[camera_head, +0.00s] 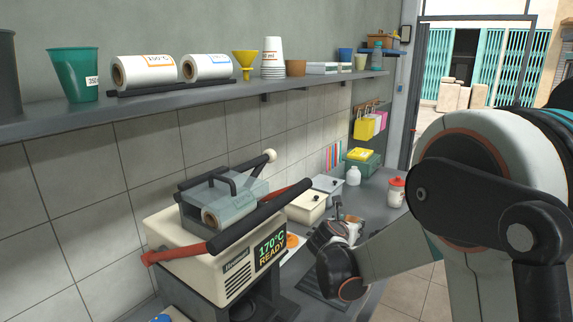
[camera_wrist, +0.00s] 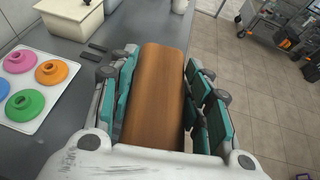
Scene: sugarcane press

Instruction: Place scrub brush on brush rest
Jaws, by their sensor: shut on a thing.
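The scrub brush (camera_wrist: 155,95) shows in the wrist view as a long brown wooden block. My gripper (camera_wrist: 160,62) is shut on it, with teal pads along both long sides. The brush's bristles are hidden from this side. In the head view my gripper (camera_head: 332,238) is over the counter, right of the sealing machine, and mostly hides the brush. I cannot make out the brush rest for certain.
A white tray with coloured rings (camera_wrist: 38,82) lies left of the gripper. A cream lidded box (camera_wrist: 70,15) stands beyond it. The sealing machine (camera_head: 215,255) stands on the counter (camera_head: 375,187). A red-lidded jar (camera_head: 396,192) stands farther along. The tiled floor (camera_wrist: 260,100) lies right of the counter edge.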

